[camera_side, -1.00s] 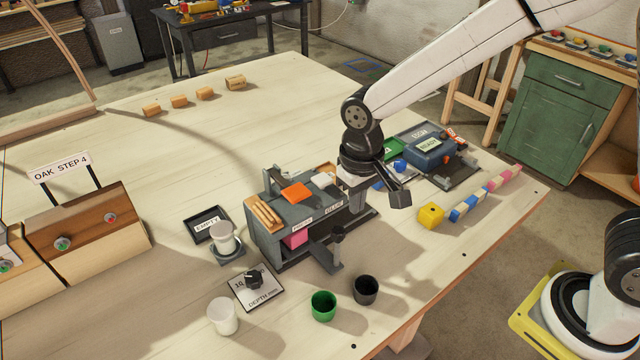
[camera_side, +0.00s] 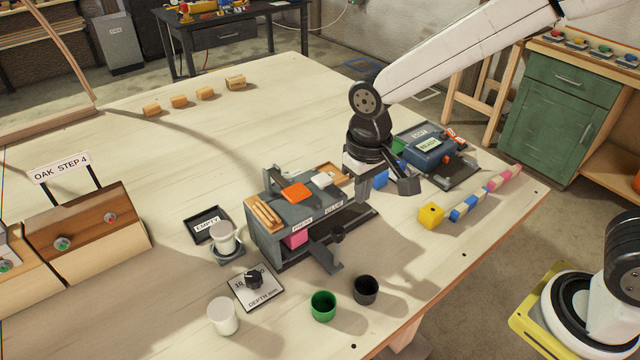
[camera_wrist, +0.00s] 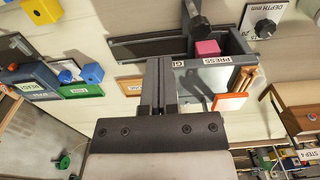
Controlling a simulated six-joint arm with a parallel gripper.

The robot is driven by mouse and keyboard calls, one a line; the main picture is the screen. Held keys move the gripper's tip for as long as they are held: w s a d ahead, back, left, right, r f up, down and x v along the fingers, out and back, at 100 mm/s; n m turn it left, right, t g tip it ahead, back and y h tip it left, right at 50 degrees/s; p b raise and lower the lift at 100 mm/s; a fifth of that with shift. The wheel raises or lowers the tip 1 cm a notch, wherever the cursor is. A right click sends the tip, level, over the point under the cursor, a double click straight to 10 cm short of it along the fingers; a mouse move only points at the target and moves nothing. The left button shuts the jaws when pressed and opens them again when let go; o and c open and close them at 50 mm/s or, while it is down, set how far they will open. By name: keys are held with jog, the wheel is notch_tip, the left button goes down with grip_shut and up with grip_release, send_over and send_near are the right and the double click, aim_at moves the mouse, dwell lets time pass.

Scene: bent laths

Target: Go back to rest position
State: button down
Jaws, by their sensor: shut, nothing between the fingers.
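My gripper (camera_side: 362,198) hangs at the right end of the grey press (camera_side: 268,232), beside its wooden tray and above the table. In the wrist view its two fingers (camera_wrist: 158,62) are together with nothing between them. The press shows in the wrist view too, with a pink block (camera_wrist: 207,47) in it and an orange pad (camera_wrist: 229,102) near the fingers. A dark-knobbed lever (camera_side: 338,236) stands at the front of the press. The side view does not show clearly whether my fingertips touch anything.
A blue READY device (camera_side: 427,150) stands behind my gripper to the right. Green (camera_side: 323,305) and black (camera_side: 366,289) cups stand in front. The table's back left is mostly clear, apart from several small wooden blocks (camera_side: 205,93).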

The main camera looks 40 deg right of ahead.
jog(key=s+d+f+t, duration=0.2)
jog(key=s+d+f, duration=0.1)
jog(key=s+d, duration=0.5)
jog(key=d, duration=0.3)
jog(key=shift+d+f, duration=0.35)
